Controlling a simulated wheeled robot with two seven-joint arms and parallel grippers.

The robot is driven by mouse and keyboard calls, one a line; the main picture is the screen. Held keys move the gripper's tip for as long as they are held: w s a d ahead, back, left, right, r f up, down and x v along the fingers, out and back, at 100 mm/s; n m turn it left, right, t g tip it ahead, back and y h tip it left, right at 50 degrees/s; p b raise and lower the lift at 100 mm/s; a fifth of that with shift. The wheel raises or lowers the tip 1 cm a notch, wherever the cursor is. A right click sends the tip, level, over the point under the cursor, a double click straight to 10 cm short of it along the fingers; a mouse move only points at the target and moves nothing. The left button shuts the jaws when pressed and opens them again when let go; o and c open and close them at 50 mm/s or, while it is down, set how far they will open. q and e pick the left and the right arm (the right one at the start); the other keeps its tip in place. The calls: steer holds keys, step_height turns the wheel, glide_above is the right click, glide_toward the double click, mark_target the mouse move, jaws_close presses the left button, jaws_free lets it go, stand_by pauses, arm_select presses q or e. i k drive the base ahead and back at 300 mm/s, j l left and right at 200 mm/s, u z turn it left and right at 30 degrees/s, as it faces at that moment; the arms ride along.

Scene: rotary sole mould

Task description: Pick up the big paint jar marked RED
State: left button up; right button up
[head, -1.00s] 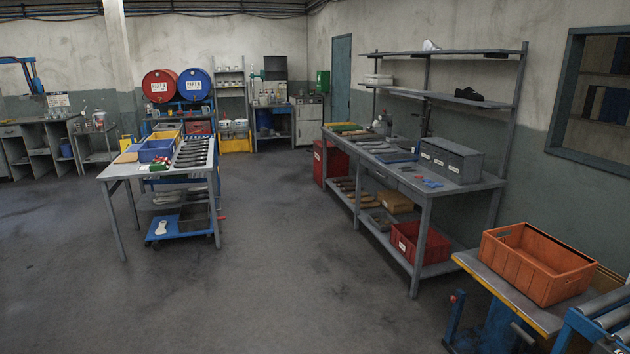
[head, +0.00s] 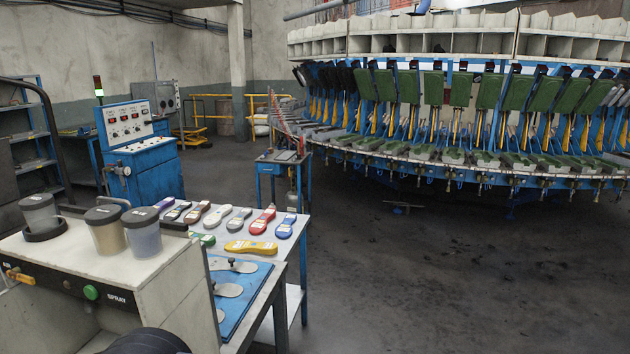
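Three jars with grey lids stand at the left on the white top of a spray unit (head: 130,275). One jar (head: 39,214) sits in a dark ring at the far left. A second jar (head: 105,232) and a third jar (head: 143,234) stand close together to its right. I cannot make out a jar marked RED. Neither of my grippers is in view.
A table with several coloured soles (head: 250,247) and a blue mat (head: 236,290) adjoins the spray unit. A blue control cabinet (head: 147,172) stands behind. A large rotary mould machine (head: 460,165) fills the back right. The floor (head: 420,285) at right is open.

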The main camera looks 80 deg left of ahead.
mark_target(39, 213)
steer(key=l+z, duration=0.25)
steer(key=i+l+z, duration=0.15)
steer(key=l+z, duration=0.15)
steer(key=l, duration=0.15)
steer(key=k+l+z, duration=0.1)
steer(key=l+z, duration=1.5)
steer(key=l, duration=0.15)
steer(key=l+z, duration=0.4)
steer(key=l, duration=0.2)
steer(key=l+z, duration=0.4)
steer(key=l, duration=0.2)
steer(key=l+z, duration=1.2)
steer(key=k+l+z, duration=0.1)
steer(key=l+z, duration=0.35)
steer(key=l, duration=0.2)
steer(key=l+z, duration=0.4)
steer(key=l, duration=0.25)
steer(key=z, duration=0.35)
steer(key=l+z, duration=0.15)
steer(key=z, duration=0.5)
steer(key=i+l, duration=0.05)
